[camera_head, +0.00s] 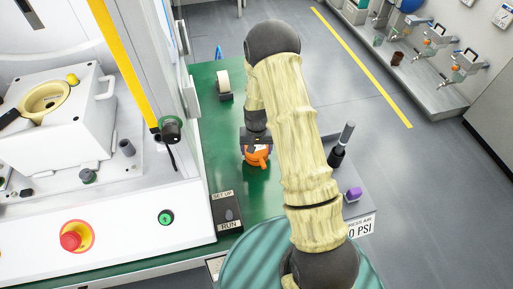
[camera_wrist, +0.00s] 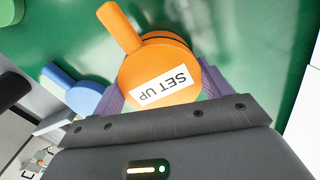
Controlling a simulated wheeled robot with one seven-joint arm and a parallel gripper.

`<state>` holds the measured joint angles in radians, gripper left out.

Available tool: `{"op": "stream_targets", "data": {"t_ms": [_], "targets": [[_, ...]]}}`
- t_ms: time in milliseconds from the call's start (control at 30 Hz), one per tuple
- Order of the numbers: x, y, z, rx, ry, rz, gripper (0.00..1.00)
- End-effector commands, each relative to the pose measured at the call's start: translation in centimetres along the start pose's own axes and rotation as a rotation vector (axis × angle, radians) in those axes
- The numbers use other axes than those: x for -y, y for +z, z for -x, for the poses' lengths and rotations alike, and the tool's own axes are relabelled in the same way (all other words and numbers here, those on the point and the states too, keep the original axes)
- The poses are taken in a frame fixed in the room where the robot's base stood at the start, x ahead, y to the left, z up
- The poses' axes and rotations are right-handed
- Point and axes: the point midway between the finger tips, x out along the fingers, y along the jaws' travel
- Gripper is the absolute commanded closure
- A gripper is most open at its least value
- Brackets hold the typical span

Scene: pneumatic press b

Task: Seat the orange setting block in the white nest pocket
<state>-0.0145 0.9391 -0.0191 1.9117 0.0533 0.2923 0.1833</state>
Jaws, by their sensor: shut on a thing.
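The orange setting block (camera_head: 258,158) is over the green bench top, below my gripper (camera_head: 256,146). In the wrist view the block (camera_wrist: 158,68) is round, with a white SET UP label and a stubby handle pointing to the upper left. My gripper (camera_wrist: 162,98) is shut on the block, with a purple finger on each side. I cannot tell whether the block touches the bench. A white housing (camera_head: 60,125) at the left has a round cream-rimmed opening on top, perhaps the nest pocket; a dark handle-like part lies at its rim.
The green bench (camera_head: 205,75) is mostly clear around the block. A SET UP/RUN switch box (camera_head: 227,212) stands at its front. A white machine column with a yellow strip (camera_head: 125,60) rises between bench and housing. A cream roll-like part (camera_head: 223,82) stands behind. A blue part (camera_wrist: 85,96) lies beside the block.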

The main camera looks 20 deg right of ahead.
Motion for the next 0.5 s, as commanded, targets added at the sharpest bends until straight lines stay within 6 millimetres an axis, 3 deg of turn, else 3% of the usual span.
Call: {"op": "stream_targets", "data": {"t_ms": [467, 500], "targets": [[0.01, -0.06, -0.66, -0.002, -0.001, 0.000, 0.64], [0.00, -0.03, -0.59, -0.001, 0.000, 0.000, 0.15]]}}
